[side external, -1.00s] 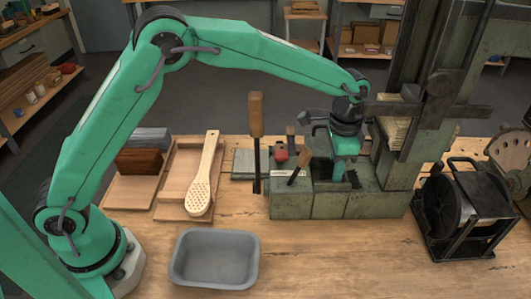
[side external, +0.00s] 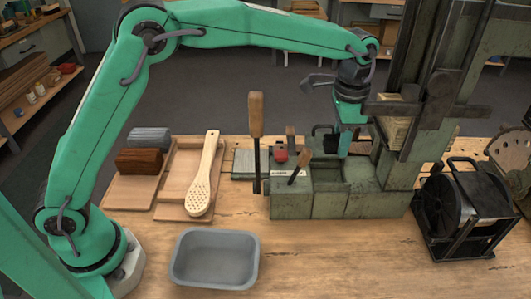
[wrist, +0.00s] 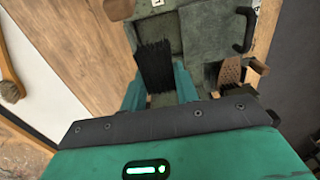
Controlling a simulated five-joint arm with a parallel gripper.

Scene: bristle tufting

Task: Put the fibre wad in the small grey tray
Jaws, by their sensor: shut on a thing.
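The fibre wad (wrist: 153,62) is a black, ribbed bundle of bristles in the wrist view. My gripper (wrist: 158,88) has its teal fingers closed on the wad, which sticks out beyond the fingertips. The small grey tray (side external: 214,277) is at the front of the bench, left of and in front of my gripper. It looks empty. It is not in the wrist view.
The green machine block (side external: 340,206) and its tall column (side external: 405,90) stand close to my gripper. An upright wooden-handled lever (side external: 256,115) rises between it and the tray. A perforated brush (side external: 200,192) lies behind the tray. A black reel (side external: 450,215) stands at right.

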